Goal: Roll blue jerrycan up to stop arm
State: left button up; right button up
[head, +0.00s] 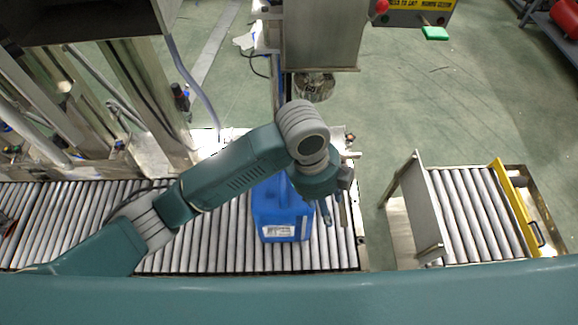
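The blue jerrycan (270,213) stands on the roller conveyor (210,235) near its right end, with a white label on its lower side. My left arm reaches across from the left, and its wrist covers the can's top right. My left gripper (333,210) points down beside the can's right side. Its two fingers show with a small gap, and nothing is seen between them. Whether it touches the can cannot be told. I cannot pick out a stop arm with certainty. My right gripper is not in view.
A separate short roller section (470,210) with an upright metal plate (424,215) and a yellow end bar (516,205) stands to the right, across a floor gap. A steel machine column (322,35) rises behind the conveyor. Metal frames stand at the left.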

aim_at(282, 188)
pick_arm(q)
jog(key=w+a+r+m+y, duration=0.3)
jog(key=w+a+m+y, duration=0.2)
jog(key=w+a+m, duration=0.25)
jog(key=shift+n+t, duration=0.3)
jog(key=shift+n, duration=0.05)
jog(key=a+f, duration=0.1)
jog(key=f, duration=0.6)
jog(key=a+f, duration=0.1)
jog(key=f, duration=0.2)
jog(key=shift+w+a+f, duration=0.2)
jog(key=shift+a, duration=0.15)
jog(key=shift+c, duration=0.5)
grip_shut()
